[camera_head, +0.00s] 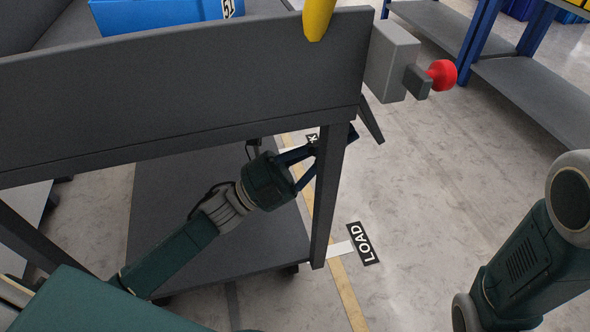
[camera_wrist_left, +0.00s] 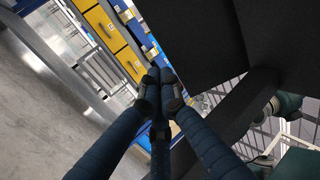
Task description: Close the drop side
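The drop side looks like the long dark grey panel (camera_head: 180,88) along the near side of the cart in the head view. I cannot tell whether it is fully upright or latched. A grey block (camera_head: 393,62) with a red knob (camera_head: 441,75) sits at the panel's right end. A yellow piece (camera_head: 317,18) overlaps the panel's top edge. My left gripper (camera_head: 312,155) is below the panel, near the cart's right leg (camera_head: 328,195). In the left wrist view its fingers (camera_wrist_left: 160,85) converge to touching tips, with nothing visible between them. My right gripper is out of view.
A blue bin (camera_head: 165,12) stands behind the panel. The cart's lower shelf (camera_head: 160,215) lies under my left arm. A floor sign reading LOAD (camera_head: 364,243) and a yellow line are right of the cart. Blue-framed shelving (camera_head: 535,90) stands at right, with clear floor between.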

